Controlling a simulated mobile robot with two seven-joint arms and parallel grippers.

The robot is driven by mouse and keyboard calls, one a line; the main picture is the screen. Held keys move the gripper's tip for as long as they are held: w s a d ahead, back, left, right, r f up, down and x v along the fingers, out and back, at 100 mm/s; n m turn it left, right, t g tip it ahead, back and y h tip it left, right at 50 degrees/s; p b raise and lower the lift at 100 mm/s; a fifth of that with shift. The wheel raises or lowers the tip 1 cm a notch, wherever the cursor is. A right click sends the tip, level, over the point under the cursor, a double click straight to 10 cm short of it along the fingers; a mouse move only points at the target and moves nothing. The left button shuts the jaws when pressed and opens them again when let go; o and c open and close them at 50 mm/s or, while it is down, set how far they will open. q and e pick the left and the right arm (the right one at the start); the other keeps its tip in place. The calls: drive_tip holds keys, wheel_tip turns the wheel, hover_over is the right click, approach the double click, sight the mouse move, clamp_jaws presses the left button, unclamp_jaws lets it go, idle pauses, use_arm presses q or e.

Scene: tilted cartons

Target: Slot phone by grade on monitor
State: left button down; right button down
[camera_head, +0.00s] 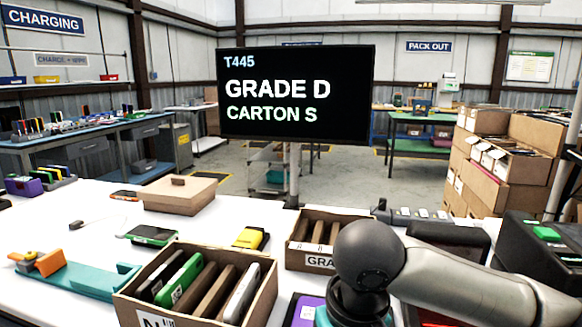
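The monitor (296,93) reads "T445 GRADE D CARTON S". A tilted open carton (190,312) at the front holds several upright phones, among them a green one (180,279) and a pale one (242,292). Its front label is cut off by the frame. A second carton (298,259) behind it has dividers and a label starting "GRA", partly hidden by my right arm. My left gripper is not visible.
A closed cardboard box (179,194) and an orange-edged phone (125,195) stand farther back. A teal holder with an orange part (48,263) lies at left. A purple item (306,312) shows beneath my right arm. A black unit (545,250) stands at right.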

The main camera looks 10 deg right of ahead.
drive_tip(key=shift+f, duration=0.15)
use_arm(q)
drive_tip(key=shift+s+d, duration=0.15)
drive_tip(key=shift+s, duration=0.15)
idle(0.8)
use_arm(e)
drive_tip(key=shift+s+f, duration=0.1)
idle(1.2)
